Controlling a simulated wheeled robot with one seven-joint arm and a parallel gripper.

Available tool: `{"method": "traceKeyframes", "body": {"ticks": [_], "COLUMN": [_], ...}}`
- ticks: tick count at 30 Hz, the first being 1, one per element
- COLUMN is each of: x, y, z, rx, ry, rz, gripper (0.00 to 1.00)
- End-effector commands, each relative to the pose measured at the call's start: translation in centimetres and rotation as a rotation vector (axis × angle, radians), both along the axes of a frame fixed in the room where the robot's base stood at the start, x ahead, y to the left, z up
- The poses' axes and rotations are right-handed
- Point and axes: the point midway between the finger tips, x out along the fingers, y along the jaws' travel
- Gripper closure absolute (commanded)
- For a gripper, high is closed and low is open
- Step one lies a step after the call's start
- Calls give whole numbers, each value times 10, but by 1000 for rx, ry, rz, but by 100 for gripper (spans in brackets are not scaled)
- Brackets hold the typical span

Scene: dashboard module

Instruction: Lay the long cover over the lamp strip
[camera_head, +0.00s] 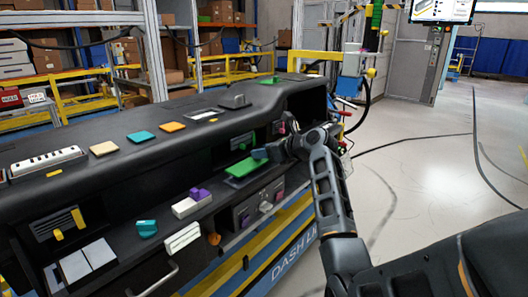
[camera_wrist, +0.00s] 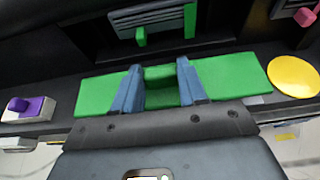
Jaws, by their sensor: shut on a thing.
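A long flat green cover (camera_head: 243,168) is at the ledge in the middle of the dashboard module. In the wrist view the green cover (camera_wrist: 232,77) sticks out to the left and right of my gripper (camera_wrist: 160,90). My gripper (camera_head: 260,154) is shut on its middle, with one blue finger on each side of a green raised part. A pale edge shows under the cover's right part in the wrist view; I cannot tell whether it is the lamp strip. I cannot tell whether the cover touches the ledge. What lies directly beneath the cover is hidden.
On the ledge, a white block with a purple knob (camera_wrist: 32,106) is left of the cover and a yellow disc (camera_wrist: 293,76) is right. A white strip (camera_head: 46,161) with several dark parts lies on the upper dashboard. Open floor is right.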

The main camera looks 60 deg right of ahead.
Motion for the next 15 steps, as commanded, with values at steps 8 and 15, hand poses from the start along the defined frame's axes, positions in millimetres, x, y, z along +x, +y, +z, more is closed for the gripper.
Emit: {"method": "traceKeyframes", "body": {"ticks": [8, 15], "x": [0, 0], "y": [0, 0], "z": [-1, -4], "rx": [0, 0], "ry": [0, 0], "rz": [0, 0], "gripper": [90, 90]}}
